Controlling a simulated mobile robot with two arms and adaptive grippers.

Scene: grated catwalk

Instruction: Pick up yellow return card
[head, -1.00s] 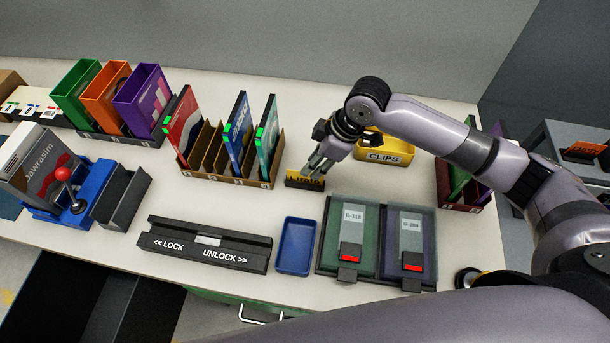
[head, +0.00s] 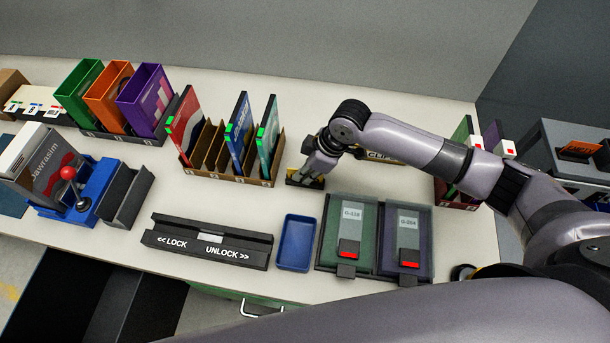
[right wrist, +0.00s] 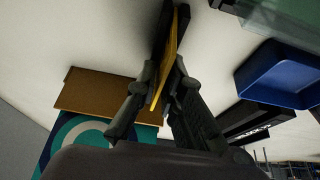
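The yellow return card (right wrist: 168,58) stands in a small dark holder (head: 292,181) on the worktop; in the head view my gripper hides most of it. My right gripper (head: 316,172) is lowered over the card. In the right wrist view, the card stands between the two fingers of my right gripper (right wrist: 165,72), with one finger on each side. The left finger appears to be against the card; whether the right one presses on it is unclear. My left gripper is not in view.
A yellow CLIPS bin (head: 385,157) is right behind my gripper. A slotted brown rack (head: 255,181) with upright folders stands to the left. A blue tray (head: 296,243) and two lidded cases (head: 376,276) lie in front. A LOCK/UNLOCK bar (head: 206,243) is front left.

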